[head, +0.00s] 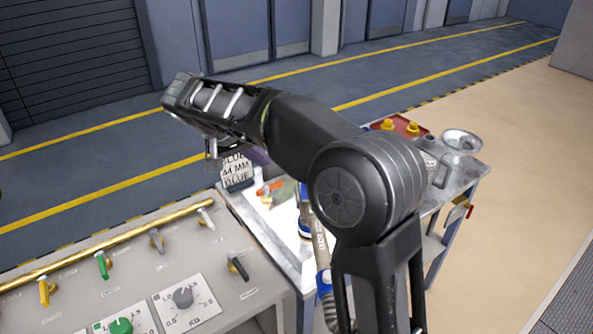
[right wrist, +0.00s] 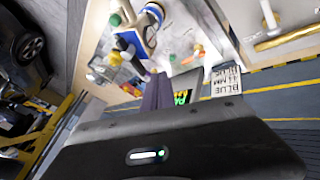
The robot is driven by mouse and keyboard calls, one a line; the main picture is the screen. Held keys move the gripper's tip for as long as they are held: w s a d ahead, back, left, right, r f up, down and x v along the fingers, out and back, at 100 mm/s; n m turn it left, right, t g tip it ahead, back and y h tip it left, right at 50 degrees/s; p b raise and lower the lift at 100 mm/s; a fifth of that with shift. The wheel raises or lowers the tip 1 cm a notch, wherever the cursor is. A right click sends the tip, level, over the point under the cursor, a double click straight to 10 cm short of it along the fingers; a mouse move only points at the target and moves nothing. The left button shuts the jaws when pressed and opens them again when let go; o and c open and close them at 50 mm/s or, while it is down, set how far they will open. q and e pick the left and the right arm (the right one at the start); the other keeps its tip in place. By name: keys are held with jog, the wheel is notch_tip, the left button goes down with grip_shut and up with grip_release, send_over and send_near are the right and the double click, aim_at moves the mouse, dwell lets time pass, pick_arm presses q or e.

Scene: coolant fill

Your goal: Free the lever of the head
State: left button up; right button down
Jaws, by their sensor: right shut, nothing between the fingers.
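A blue and white fitting on a hose (head: 323,275), which may be the head, stands at the near edge of the bench, partly behind my right arm. A blue and white body also shows at the top of the right wrist view (right wrist: 148,25); I cannot make out a lever on it. My right gripper (head: 212,155) is shut and empty, in the air near the lettered card, left of the fitting and apart from it. My left gripper is in neither view.
A grey valve panel (head: 205,255) with handles and dials is at lower left. A red tray (head: 410,128) and a metal bowl (head: 461,141) sit at the bench's far right. Floor beyond is clear.

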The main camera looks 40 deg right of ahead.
jog(key=d+f+b, duration=0.4)
jog(key=d+f, duration=0.4)
jog(key=d, duration=0.1)
jog(key=shift+s+d, duration=0.2)
jog(key=shift+d, duration=0.1)
jog(key=shift+d+f+b, duration=0.1)
jog(key=shift+d+b, duration=0.2)
jog(key=shift+b, duration=0.15)
jog(key=shift+s+d, duration=0.15)
jog(key=shift+d, duration=0.15)
jog(key=shift+r, duration=0.2)
